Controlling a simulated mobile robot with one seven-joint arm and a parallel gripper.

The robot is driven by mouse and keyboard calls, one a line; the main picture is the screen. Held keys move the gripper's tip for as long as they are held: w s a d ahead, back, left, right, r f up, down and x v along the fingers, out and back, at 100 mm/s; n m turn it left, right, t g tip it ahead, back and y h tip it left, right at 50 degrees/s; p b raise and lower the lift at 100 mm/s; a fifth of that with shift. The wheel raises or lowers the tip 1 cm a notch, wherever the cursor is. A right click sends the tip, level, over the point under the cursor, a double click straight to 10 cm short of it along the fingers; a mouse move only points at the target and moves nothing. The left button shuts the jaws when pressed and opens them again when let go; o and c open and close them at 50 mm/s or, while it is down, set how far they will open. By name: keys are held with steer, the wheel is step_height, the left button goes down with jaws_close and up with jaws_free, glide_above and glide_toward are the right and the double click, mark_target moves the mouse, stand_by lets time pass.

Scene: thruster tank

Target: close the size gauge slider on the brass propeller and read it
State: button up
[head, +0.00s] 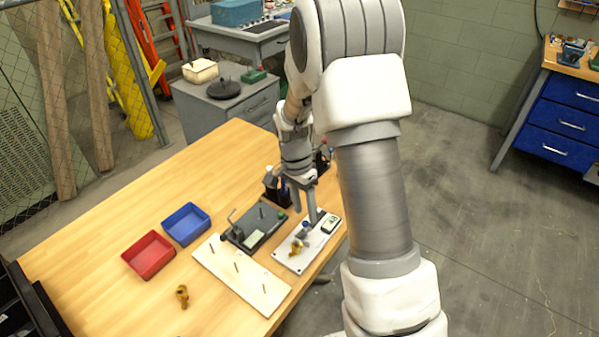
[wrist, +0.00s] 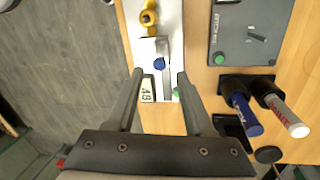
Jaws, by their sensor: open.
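The size gauge (head: 312,250) is a pale plate at the table's right edge; it also shows in the wrist view (wrist: 170,20). A brass propeller (head: 295,247) sits at its near end, also seen in the wrist view (wrist: 149,17). The grey slider (wrist: 148,49) carries a blue knob (wrist: 159,63); whether it touches the propeller is unclear. The display (wrist: 147,90) shows sideways digits that look like 48, beside a green button (wrist: 176,92). My gripper (wrist: 160,74) is open and empty, its fingers either side of the knob; it is above the gauge in the head view (head: 304,207).
Left of the gauge is a dark device (head: 252,228), then a pale peg board (head: 240,272). Another brass piece (head: 182,296) lies near a red bin (head: 148,256) and blue bin (head: 186,224). Markers (wrist: 245,115) stand close to my right finger. Bare table lies at left.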

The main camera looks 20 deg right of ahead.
step_height(320, 180, up, 14)
steer(key=w+a+p, duration=0.1)
steer(key=w, duration=0.1)
steer(key=shift+w+p, duration=0.25)
steer(key=shift+p, duration=0.1)
steer(key=s+a+r+n+t+p, duration=0.2)
steer(key=s+r+n+t, duration=0.3)
steer(key=s+r, duration=0.7)
steer(key=s+r+n+t+p, duration=0.1)
steer(key=s+r+n, duration=0.1)
steer(key=s+n, duration=0.2)
steer(key=s+a+r+n+t+y, duration=0.1)
steer(key=s+r+n, duration=0.1)
steer(key=s+n, duration=0.2)
steer(key=shift+s+r+t+p, duration=0.3)
steer(key=shift+s+p, duration=0.1)
steer(key=shift+s, duration=0.6)
stand_by(2.0)
